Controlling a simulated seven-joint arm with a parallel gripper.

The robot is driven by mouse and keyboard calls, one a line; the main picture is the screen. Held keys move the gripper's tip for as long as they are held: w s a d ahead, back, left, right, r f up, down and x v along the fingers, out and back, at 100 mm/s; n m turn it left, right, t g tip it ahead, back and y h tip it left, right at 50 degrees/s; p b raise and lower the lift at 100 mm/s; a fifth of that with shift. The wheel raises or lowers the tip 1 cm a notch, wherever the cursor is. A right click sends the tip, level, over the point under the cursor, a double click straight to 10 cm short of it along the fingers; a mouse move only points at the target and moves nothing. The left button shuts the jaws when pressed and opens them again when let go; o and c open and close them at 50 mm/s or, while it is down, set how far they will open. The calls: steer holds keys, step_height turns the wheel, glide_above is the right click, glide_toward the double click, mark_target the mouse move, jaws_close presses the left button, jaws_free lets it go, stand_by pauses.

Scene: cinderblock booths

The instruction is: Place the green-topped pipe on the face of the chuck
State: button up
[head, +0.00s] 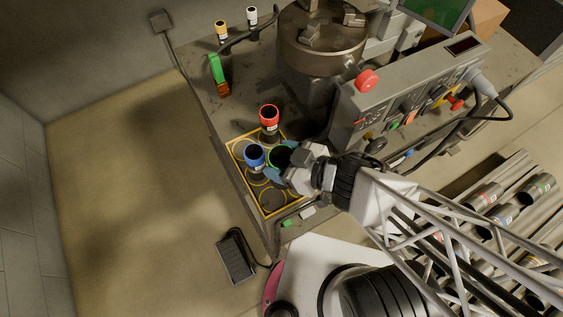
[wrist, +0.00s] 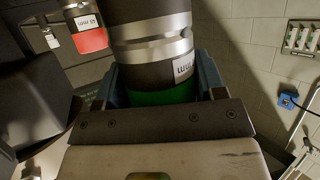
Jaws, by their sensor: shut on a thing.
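The green-topped pipe (head: 279,155) is in my gripper (head: 289,161), over the yellow-edged marked area at the bench's near corner. In the wrist view the pipe (wrist: 150,45) is a dark cylinder with a metal ring and a green band, between the blue-grey fingers of my gripper (wrist: 160,85). The fingers are shut on it near the green end. I cannot tell whether its far end rests on the bench. The chuck (head: 322,45) is a round metal disc with raised jaws, at the top middle of the head view, apart from the pipe.
A blue-topped pipe (head: 255,160) stands close left of the held pipe. A red-topped pipe (head: 269,120) stands just behind. The grey control panel (head: 410,95) with a red knob (head: 367,80) lies right of the chuck. Yellow-topped (head: 221,31) and white-topped (head: 252,17) pieces stand at the back.

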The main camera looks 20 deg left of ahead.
steer(key=shift+r, duration=2.9)
steer(key=shift+r, duration=0.1)
steer(key=w+d+r, duration=0.2)
steer(key=w+r, duration=0.2)
steer(key=r, duration=0.4)
steer(key=w+d+r, duration=0.3)
steer(key=w+r, duration=0.1)
steer(key=r, duration=0.4)
steer(key=w+d+r, duration=0.3)
steer(key=w+r, duration=0.2)
steer(key=r, duration=0.3)
steer(key=shift+d, duration=0.25)
steer(key=shift+w, duration=0.1)
steer(key=w+a, duration=0.3)
steer(key=w, duration=0.4)
steer(key=w+a+f, duration=0.1)
steer(key=w+a, duration=0.3)
steer(key=w, duration=0.3)
steer(key=shift+f, duration=0.2)
